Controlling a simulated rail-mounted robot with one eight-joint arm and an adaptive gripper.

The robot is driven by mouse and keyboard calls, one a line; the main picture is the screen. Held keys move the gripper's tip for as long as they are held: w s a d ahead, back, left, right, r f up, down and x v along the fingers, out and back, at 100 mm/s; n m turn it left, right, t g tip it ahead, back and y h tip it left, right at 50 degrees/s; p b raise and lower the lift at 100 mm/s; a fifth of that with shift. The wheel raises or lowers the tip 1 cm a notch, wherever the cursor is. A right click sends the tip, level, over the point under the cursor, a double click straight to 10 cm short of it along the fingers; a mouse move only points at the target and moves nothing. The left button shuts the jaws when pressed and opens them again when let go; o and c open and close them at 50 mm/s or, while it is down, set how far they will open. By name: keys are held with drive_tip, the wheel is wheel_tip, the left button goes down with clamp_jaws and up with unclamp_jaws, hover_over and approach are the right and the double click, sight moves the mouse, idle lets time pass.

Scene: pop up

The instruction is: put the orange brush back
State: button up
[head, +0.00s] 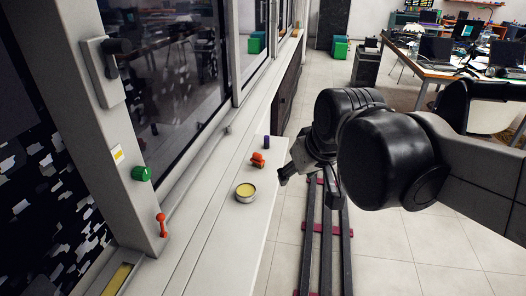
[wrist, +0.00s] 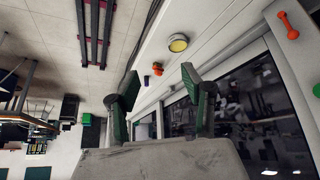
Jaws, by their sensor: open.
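A small orange object (head: 258,160) lies on the white sill; it may be the brush, but its shape is too small to tell. It also shows in the wrist view (wrist: 157,68), beyond and between my fingertips. A second orange piece (head: 162,225), narrow in the middle with two thick ends, is near the window post at lower left. It also shows at the wrist view's upper right (wrist: 288,25). My gripper (head: 308,184) is open and empty, beside the sill's right edge, apart from both.
A round tin with yellow contents (head: 245,193) and a dark purple cylinder (head: 266,142) stand on the sill near the first orange object. A green knob-like piece (head: 141,174) is on the post. Dark rails (head: 328,240) run along the tiled floor.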

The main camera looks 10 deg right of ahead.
drive_tip(key=s+f+m, duration=0.1)
drive_tip(key=s+f, duration=0.3)
drive_tip(key=s, duration=0.4)
drive_tip(key=shift+t, duration=0.4)
drive_tip(key=shift+d+r, duration=0.1)
drive_tip(key=shift+r, duration=0.05)
wheel_tip(320, 180, up, 9)
drive_tip(key=p, duration=0.9)
drive_tip(key=shift+r+p, duration=0.2)
drive_tip(key=shift+p, duration=0.1)
